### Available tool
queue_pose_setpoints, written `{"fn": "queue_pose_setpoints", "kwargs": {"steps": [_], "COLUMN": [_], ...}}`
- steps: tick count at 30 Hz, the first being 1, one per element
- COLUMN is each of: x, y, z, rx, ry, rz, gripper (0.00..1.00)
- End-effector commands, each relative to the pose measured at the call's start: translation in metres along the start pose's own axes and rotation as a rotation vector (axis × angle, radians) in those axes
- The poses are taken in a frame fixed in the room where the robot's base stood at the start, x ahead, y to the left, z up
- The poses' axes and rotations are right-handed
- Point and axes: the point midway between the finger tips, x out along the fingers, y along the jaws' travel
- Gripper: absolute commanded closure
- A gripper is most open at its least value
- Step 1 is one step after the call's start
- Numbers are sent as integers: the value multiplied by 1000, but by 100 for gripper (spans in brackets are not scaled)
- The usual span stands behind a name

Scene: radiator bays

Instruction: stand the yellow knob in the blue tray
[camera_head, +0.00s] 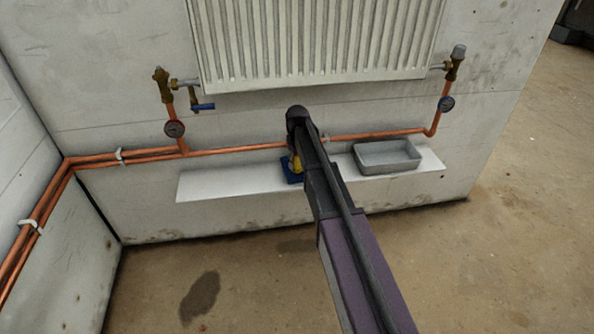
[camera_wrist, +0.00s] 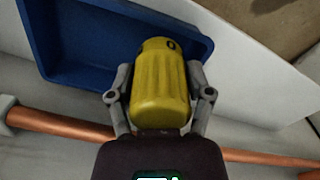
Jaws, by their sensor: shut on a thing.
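The yellow knob (camera_wrist: 160,85) is a ribbed cylinder in the wrist view, held between the two grey fingers of my gripper (camera_wrist: 160,95). My gripper is shut on it. The blue tray (camera_wrist: 90,45) lies behind the knob in the wrist view, and the knob's far end overlaps the tray's floor and rim. In the head view the knob (camera_head: 296,163) shows as a small yellow patch over the blue tray (camera_head: 289,174), mostly hidden by my arm. I cannot tell whether the knob touches the tray floor.
The blue tray is on a white shelf (camera_head: 225,183) along the wall. A grey metal tray (camera_head: 388,157) stands to the right. Copper pipes (camera_head: 240,150) run just above the shelf, below a white radiator (camera_head: 320,45). A blue-handled valve (camera_head: 203,107) is at left.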

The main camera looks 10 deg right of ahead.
Motion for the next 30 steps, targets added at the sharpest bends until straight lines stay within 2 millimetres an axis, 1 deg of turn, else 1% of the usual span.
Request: {"fn": "queue_pose_setpoints", "kwargs": {"steps": [5, 15, 18, 30], "x": [6, 33, 38, 39], "y": [0, 1, 2, 3], "z": [0, 0, -2, -3], "rx": [0, 1, 1, 1], "ry": [0, 0, 0, 0], "rz": [0, 0, 0, 0], "gripper": [86, 86, 86, 86]}}
